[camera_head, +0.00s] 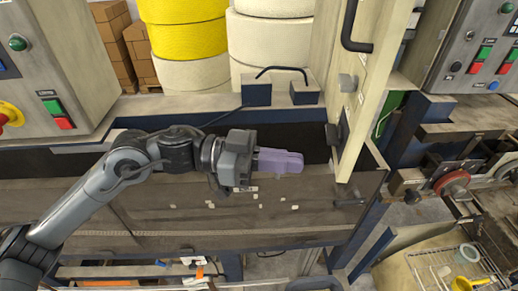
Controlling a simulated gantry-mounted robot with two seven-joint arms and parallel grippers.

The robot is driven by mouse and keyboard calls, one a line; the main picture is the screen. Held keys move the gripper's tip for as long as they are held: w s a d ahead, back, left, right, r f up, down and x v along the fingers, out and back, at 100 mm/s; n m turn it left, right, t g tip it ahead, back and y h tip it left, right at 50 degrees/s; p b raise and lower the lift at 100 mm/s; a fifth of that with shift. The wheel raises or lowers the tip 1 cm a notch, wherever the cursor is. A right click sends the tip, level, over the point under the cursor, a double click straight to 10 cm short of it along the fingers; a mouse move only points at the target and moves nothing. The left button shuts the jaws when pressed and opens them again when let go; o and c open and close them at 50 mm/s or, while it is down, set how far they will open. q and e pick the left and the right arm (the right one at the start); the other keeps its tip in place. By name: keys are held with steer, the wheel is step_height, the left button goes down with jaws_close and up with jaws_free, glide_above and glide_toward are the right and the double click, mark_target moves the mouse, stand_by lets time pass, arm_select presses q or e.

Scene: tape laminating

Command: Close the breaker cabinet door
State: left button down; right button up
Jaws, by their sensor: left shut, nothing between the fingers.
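The breaker cabinet door (366,85) is a tall beige panel right of centre. It stands open and is seen nearly edge-on, with a black handle (350,30) near its top. My left gripper (300,161), with purple fingers, is shut and empty. It is left of the door's lower edge, with a gap between them, above the front of the dark bench. My right gripper is not in view.
Control panels with buttons stand at the left (58,113) and upper right (483,52). Yellow (188,40) and white (268,40) rolls stand behind. Rollers and a wire rack (440,268) are at the right. A dark bench (150,205) runs below my left arm.

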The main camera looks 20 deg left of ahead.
mark_target(339, 167)
arm_select(q)
steer(key=d, duration=0.1)
steer(key=d+p, duration=0.1)
steer(key=d, duration=0.2)
steer(key=shift+w+r, duration=0.15)
steer(key=shift+w, duration=0.1)
steer(key=shift+w+d+p, duration=0.15)
steer(key=shift+d+p, duration=0.3)
steer(key=shift+d, duration=0.4)
